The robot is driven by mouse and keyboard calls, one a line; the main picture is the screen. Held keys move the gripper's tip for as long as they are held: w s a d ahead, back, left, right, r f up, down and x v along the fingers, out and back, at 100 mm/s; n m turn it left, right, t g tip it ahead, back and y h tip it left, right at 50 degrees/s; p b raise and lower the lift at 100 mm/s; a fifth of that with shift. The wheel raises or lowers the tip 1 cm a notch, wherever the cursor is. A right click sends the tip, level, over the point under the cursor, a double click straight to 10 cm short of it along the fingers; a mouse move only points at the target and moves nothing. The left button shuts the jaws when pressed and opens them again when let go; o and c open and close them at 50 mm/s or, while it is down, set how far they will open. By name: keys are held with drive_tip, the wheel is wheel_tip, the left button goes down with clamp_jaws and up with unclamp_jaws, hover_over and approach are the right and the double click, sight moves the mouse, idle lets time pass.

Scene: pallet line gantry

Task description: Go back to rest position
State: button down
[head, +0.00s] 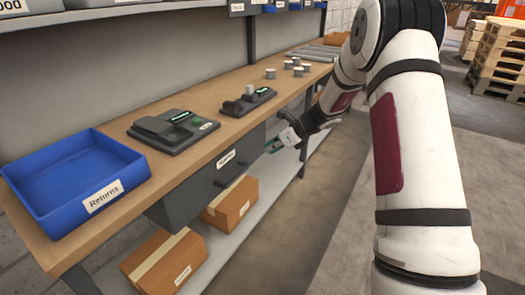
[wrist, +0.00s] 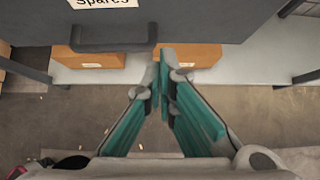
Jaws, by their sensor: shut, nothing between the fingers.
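My gripper (wrist: 160,85) shows in the wrist view with its teal-padded fingers brought together at the tips, shut and empty. In the head view my gripper (head: 270,147) is beside the front edge of the workbench, partly seen at the end of my white arm. It is near the grey drawer (head: 212,180) under the bench top. The drawer (wrist: 200,18) also fills the top of the wrist view, with a label reading "Spares" and a dark handle (wrist: 110,38). The drawer looks shut.
A blue "Returns" bin (head: 120,190) sits at the bench's near left end. Two dark devices (head: 172,130) (head: 248,101) and several small grey cylinders (head: 270,73) stand on the bench (head: 215,78). Cardboard boxes (head: 165,262) lie on the lower shelf. Wooden pallets (head: 500,55) stand far right; the floor between is clear.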

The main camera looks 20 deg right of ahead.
drive_tip(key=s+a+r+n+g, duration=0.2)
drive_tip(key=s+a+r+n, duration=0.5)
drive_tip(key=s+r, duration=0.3)
drive_tip(key=s+a+r+n+g, duration=0.2)
drive_tip(key=s+a+r+n, duration=0.5)
drive_tip(key=s, duration=0.6)
drive_tip(key=s+d+n+g+h, duration=0.1)
drive_tip(key=s+d+n+h, duration=0.2)
drive_tip(key=s+n, duration=0.8)
drive_tip(key=s+d+n+g+h, duration=0.1)
drive_tip(key=s+d+n+h, duration=0.15)
drive_tip(key=s, duration=1.65)
wheel_tip(320, 180, up, 21)
drive_tip(key=t+p, duration=0.3)
drive_tip(key=p, duration=1.6)
drive_tip(key=shift+w+a+r+n, duration=0.15)
drive_tip(key=shift+w+a+n, duration=0.25)
drive_tip(key=shift+a+n, duration=0.05)
